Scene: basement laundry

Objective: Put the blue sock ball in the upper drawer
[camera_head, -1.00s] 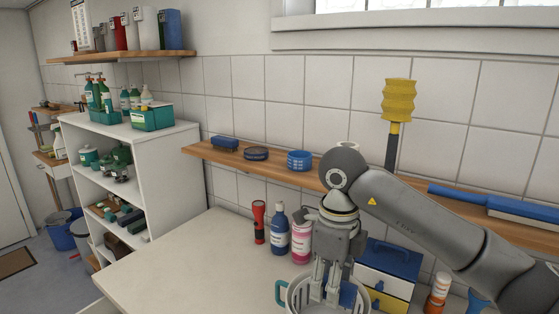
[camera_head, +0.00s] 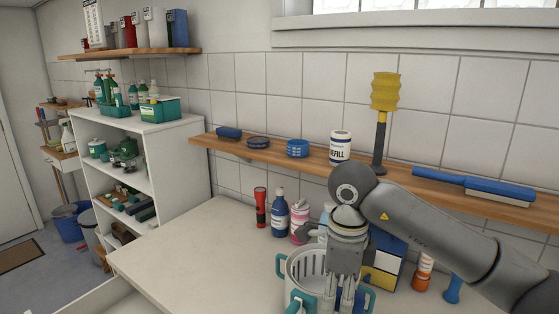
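My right gripper (camera_head: 343,296) points down at a light slotted container (camera_head: 304,266) with teal handles on the counter. Its fingers are in front of or inside the container, and the bottom picture edge crops them. I cannot tell whether they are open or shut, or whether they hold anything. I cannot make out the blue sock ball. A white edge (camera_head: 88,297) at the lower left, below the counter, may belong to an open drawer; I cannot tell which one. My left gripper is not in view.
An orange bottle (camera_head: 422,272) is to the right. The counter's left part (camera_head: 190,250) is clear. A wall shelf (camera_head: 270,154) runs behind.

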